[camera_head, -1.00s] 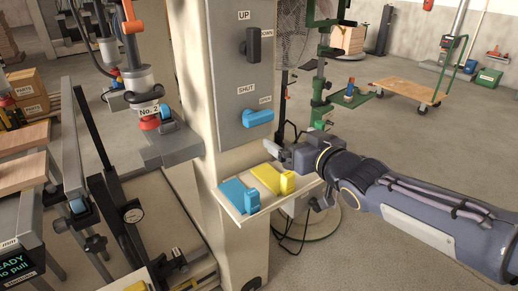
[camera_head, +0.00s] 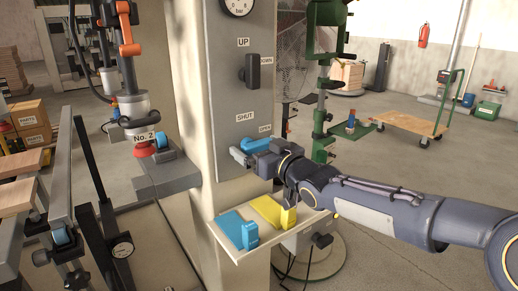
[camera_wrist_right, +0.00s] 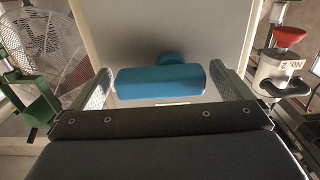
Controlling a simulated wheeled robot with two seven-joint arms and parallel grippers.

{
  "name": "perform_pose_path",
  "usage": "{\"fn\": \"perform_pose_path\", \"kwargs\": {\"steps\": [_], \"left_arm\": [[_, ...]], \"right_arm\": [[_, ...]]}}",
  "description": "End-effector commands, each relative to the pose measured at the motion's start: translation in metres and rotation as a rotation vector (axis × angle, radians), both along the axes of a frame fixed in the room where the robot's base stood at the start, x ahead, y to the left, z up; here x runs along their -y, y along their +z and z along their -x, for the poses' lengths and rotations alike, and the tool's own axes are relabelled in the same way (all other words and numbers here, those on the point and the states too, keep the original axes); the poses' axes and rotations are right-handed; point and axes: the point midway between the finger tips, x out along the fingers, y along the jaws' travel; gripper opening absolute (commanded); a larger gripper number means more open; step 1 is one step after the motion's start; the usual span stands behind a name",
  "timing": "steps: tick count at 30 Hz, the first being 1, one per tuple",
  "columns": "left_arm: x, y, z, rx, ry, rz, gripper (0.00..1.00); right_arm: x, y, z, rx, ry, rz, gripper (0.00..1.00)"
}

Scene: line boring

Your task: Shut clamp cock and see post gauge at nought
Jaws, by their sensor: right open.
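The clamp cock is a blue lever (camera_head: 254,144) on the grey post panel (camera_head: 232,90), below the SHUT and OPEN labels. It lies level, towards OPEN, partly hidden by my right gripper (camera_head: 241,157). In the right wrist view the blue lever (camera_wrist_right: 160,80) lies between the two open fingers (camera_wrist_right: 166,90), with no clear grip on it. The post gauge (camera_head: 238,5), a round dial marked bar, is cut off by the top edge; its needle is not readable. My left gripper is not in view.
Below the cock a white shelf (camera_head: 255,242) holds a blue block (camera_head: 240,229) and a yellow block (camera_head: 272,211). A dark UP/DOWN lever (camera_head: 252,70) sits above. The No. 2 clamp unit (camera_head: 145,137) stands left of the post. A fan (camera_head: 290,60) stands behind.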

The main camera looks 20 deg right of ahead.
Motion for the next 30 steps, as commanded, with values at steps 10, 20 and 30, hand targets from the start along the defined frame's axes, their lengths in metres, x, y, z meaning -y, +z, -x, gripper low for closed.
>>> {"fn": "perform_pose_path", "kwargs": {"steps": [10, 20, 30], "left_arm": [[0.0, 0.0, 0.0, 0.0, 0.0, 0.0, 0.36], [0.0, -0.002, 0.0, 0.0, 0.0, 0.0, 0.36], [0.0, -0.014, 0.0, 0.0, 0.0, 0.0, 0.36]], "right_arm": [[0.0, 0.0, 0.0, 0.0, 0.0, -0.001, 0.63], [0.0, 0.0, 0.0, 0.009, 0.0, 0.023, 0.55], [0.0, 0.001, 0.001, 0.078, 0.0, 0.212, 0.55]]}}
